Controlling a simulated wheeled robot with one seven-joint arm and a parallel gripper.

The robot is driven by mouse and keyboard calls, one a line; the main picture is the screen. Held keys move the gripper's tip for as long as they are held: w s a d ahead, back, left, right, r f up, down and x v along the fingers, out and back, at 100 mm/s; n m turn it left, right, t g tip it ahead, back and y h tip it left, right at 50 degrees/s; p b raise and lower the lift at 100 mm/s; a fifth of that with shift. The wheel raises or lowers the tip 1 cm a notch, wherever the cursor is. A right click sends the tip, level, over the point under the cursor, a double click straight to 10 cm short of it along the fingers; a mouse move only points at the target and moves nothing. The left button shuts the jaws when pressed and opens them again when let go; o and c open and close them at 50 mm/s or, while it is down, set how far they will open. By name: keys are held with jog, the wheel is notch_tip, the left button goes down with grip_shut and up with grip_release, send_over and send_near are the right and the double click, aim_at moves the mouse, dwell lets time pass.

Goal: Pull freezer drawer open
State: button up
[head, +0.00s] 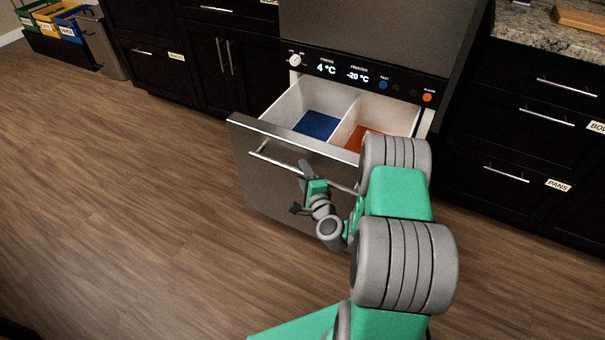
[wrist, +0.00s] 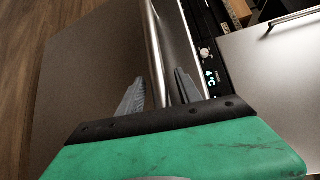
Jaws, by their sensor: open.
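The freezer drawer (head: 240,150) stands pulled out from the fridge unit, showing a white interior split by a divider. Its left compartment has a blue floor (head: 318,124) and its right one an orange floor (head: 366,137). A metal bar handle (head: 275,160) runs across the steel front. My gripper (head: 303,180) is at the handle, right of its middle. In the wrist view, the open fingers of my gripper (wrist: 160,92) stand on either side of the handle bar (wrist: 154,55). Whether a finger touches the bar cannot be told. My arm hides the drawer's right front part.
A control panel (head: 400,91) above the drawer reads 4 °C and -20 °C. Dark cabinets stand on both sides, with a drawer labelled PANS (head: 495,173) at right. Coloured bins (head: 68,27) stand far left. The wood floor (head: 130,220) left of the drawer is clear.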

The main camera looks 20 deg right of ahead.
jog(key=s+r, duration=0.1)
jog(key=s, duration=0.6)
jog(key=shift+s+a+b, duration=0.15)
jog(key=shift+s+b, duration=0.15)
jog(key=shift+s, duration=0.05)
